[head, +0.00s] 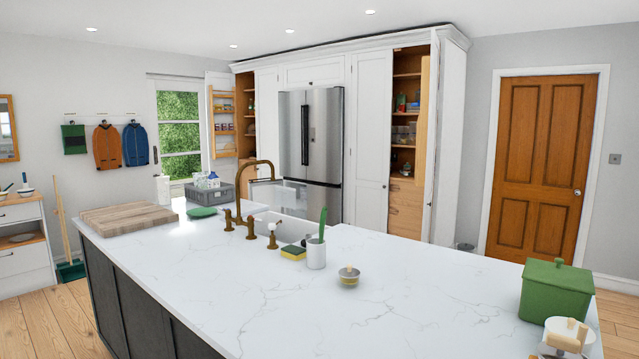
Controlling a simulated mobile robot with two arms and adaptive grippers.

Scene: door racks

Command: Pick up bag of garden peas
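I cannot make out a bag of garden peas in the head view. A tall steel fridge-freezer (325,137) stands shut in the white cabinet wall at the back, so its inside is hidden. A cabinet with a wooden door rack (223,122) stands open left of the fridge, with small packets and jars on the rack. Another open cabinet (405,125) right of the fridge holds several small items on its shelves, too small to identify. Neither of my grippers is in view.
A marble-topped island (230,312) fills the foreground, between me and the cabinets. A wooden door (540,165) is shut at right. Bare floor (30,325) shows at left.

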